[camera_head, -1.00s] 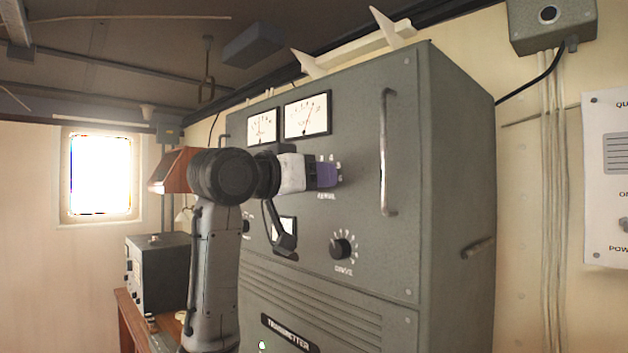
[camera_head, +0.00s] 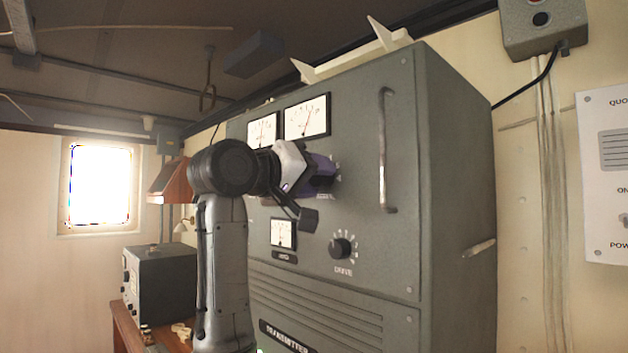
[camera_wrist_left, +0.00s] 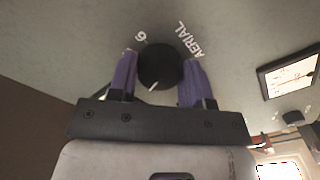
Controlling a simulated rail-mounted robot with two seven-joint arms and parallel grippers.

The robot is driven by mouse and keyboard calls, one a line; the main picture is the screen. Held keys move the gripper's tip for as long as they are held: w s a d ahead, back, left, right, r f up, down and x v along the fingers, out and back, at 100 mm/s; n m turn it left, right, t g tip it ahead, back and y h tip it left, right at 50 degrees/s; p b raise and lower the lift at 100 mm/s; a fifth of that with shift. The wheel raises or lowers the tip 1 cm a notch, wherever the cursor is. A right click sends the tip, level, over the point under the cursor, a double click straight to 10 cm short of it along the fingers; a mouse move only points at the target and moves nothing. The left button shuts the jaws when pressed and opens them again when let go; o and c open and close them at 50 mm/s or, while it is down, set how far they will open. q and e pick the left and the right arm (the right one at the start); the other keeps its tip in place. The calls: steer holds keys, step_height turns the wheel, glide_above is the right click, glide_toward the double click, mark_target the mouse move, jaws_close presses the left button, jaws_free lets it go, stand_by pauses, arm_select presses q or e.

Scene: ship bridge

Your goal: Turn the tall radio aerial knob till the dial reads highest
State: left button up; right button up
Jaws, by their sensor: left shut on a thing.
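The tall grey radio cabinet (camera_head: 455,180) stands in the middle of the head view. My left gripper (camera_head: 328,175) reaches its front panel and hides the aerial knob there. In the left wrist view the round black aerial knob (camera_wrist_left: 160,67) sits between the two purple fingers of my left gripper (camera_wrist_left: 160,80), beside the word AERIAL. The gripper is shut on the knob. The knob's white pointer line shows at its lower left edge. Two white dials, a left one (camera_head: 263,131) and a larger right one (camera_head: 307,117), sit above. The right dial's needle leans right of upright. My right gripper is not seen.
The drive knob (camera_head: 342,247) and a small meter (camera_head: 283,233) lie below my gripper. A vertical metal handle (camera_head: 387,150) stands out from the panel on the right. A grey instrument box (camera_head: 160,285) stands on a desk at the left.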

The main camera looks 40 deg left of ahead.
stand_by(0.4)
arm_select(q)
steer(key=o, duration=0.9)
steer(key=shift+s, duration=0.1)
steer(key=shift+s+a+b, duration=0.1)
steer(key=shift+s+b, duration=0.15)
steer(key=shift+b, duration=0.05)
steer(key=s+b, duration=0.2)
steer(key=s, duration=0.2)
steer(key=s+a+b, duration=0.1)
steer(key=s+b, duration=0.1)
steer(key=s, duration=0.2)
steer(key=s+b, duration=0.2)
steer(key=s, duration=0.3)
steer(key=shift+a, duration=0.25)
